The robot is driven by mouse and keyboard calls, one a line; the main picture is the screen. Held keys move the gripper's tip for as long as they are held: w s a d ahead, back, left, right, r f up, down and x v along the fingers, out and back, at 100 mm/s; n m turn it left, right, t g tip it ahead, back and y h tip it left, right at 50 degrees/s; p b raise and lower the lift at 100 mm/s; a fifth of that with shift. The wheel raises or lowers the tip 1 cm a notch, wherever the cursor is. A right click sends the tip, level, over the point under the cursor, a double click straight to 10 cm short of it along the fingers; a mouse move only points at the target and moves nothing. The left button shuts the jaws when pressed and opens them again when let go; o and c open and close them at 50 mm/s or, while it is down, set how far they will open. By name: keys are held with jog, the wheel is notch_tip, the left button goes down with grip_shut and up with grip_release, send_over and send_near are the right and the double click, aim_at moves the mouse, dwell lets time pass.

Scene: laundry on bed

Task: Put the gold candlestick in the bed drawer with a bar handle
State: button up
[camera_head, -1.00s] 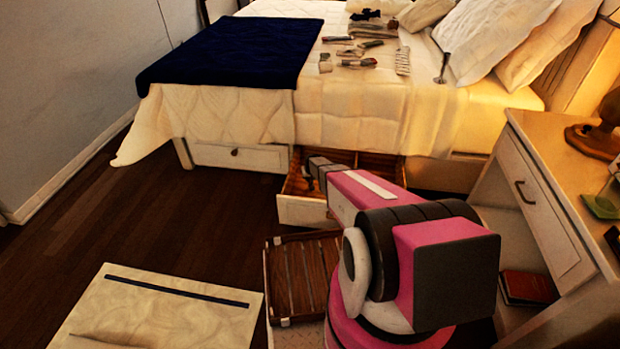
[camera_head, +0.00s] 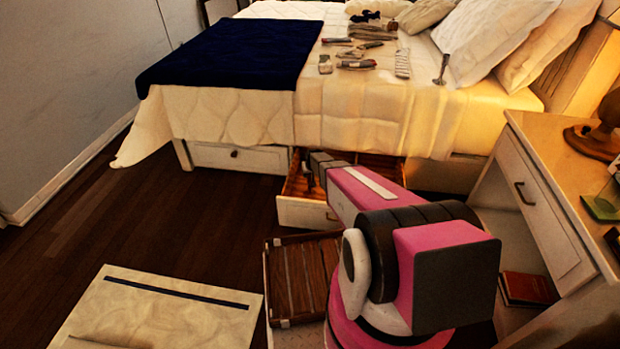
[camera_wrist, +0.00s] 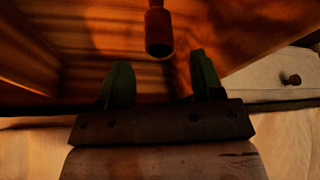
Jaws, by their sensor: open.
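The bed drawer (camera_head: 300,213) under the bed is pulled open, with wooden inner walls. Its handle (camera_head: 332,217) is partly hidden by my arm. My gripper (camera_head: 311,176) is over the open drawer. In the wrist view my gripper (camera_wrist: 157,78) is open, with two dark green fingers apart. A slim reddish-brown thing with a round end (camera_wrist: 158,35), probably the gold candlestick, shows just beyond the fingertips against the drawer's wood. The dim light hides its true colour, and I cannot tell whether it touches the drawer floor.
A grey candlestick-shaped item (camera_head: 442,68) and several small items lie on the bed. A closed drawer with a round knob (camera_head: 235,153) is at left. A nightstand (camera_head: 540,200) stands at right.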

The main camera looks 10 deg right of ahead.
jog(key=s+r+g, duration=0.4)
jog(key=s+r, duration=2.7)
jog(key=s, duration=0.4)
jog(key=shift+s+m+g, duration=0.25)
jog(key=shift+m+g, duration=0.05)
jog(key=shift+m, duration=0.1)
